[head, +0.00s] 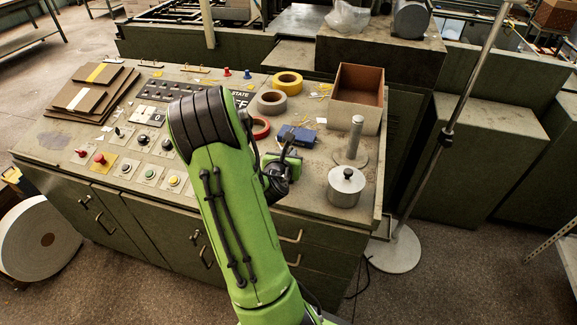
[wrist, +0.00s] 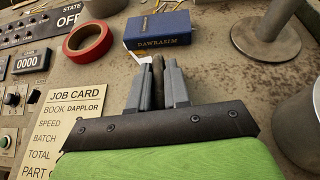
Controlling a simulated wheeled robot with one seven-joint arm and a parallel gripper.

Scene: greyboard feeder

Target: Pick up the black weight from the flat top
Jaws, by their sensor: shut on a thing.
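My gripper (wrist: 157,70) shows in the wrist view with its two grey fingers close together, shut on a narrow dark piece (wrist: 158,77), which I take to be the black weight. Most of it is hidden between the fingers, and I cannot tell whether it touches the top below. The flat top (wrist: 225,75) is a worn, grey-beige surface. In the head view my gripper (head: 283,165) is low over the right half of this console top (head: 225,88), partly hidden by my green arm.
A blue box (wrist: 158,30) lies just beyond the fingers, with a red tape roll (wrist: 88,41) to its left. A job card (wrist: 72,125) lies at left. A lidded metal pot (head: 345,187), a post (head: 354,140) and an open carton (head: 356,97) stand at right.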

